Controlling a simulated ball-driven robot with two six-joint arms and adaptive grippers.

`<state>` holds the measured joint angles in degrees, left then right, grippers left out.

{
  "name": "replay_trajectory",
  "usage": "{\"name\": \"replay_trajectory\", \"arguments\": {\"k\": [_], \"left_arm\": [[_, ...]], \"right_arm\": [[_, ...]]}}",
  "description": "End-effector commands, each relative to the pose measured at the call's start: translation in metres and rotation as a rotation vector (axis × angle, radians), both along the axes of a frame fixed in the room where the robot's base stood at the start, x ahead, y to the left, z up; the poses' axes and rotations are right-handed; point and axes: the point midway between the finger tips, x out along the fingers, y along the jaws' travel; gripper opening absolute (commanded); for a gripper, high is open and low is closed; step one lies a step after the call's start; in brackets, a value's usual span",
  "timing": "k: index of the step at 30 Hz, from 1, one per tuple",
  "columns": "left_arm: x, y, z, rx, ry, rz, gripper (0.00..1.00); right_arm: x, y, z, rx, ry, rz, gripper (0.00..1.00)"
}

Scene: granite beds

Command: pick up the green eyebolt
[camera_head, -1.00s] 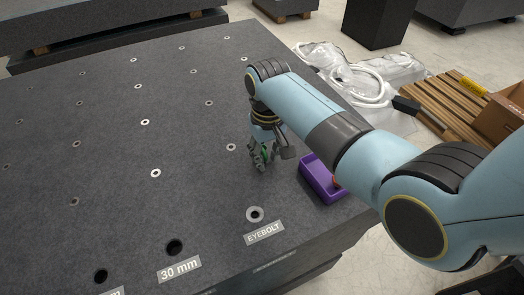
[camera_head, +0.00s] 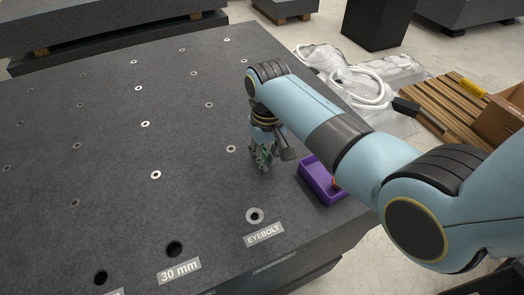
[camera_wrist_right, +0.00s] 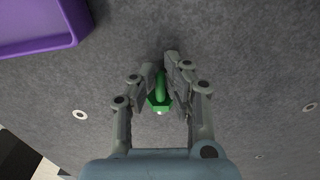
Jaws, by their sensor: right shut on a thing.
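The green eyebolt (camera_wrist_right: 159,96) sits between the fingers of my right gripper (camera_wrist_right: 161,84) in the right wrist view, its green hex part facing the camera. The fingers are shut on it. In the head view my right gripper (camera_head: 264,160) is low over the dark granite bed, left of the purple tray, and only a little green (camera_head: 265,153) shows between its fingers. I cannot tell whether the eyebolt touches the granite. My left gripper is not in view.
The purple tray (camera_head: 314,184) stands at the bed's right edge with an orange thing in it, partly behind my arm. The granite bed (camera_head: 110,130) is otherwise clear, with several small inserts.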

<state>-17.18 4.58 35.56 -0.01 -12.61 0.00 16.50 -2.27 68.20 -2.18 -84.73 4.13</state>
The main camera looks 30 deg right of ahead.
Motion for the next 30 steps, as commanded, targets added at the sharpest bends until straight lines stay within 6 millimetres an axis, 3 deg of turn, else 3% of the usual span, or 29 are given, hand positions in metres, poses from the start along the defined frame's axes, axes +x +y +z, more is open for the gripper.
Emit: {"name": "replay_trajectory", "arguments": {"k": [21,30], "left_arm": [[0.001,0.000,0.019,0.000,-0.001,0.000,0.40],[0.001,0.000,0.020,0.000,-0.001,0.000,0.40]], "right_arm": [[0.001,0.000,0.016,0.000,-0.001,0.000,0.00],[0.000,0.000,0.041,0.000,-0.001,0.000,0.00]]}}
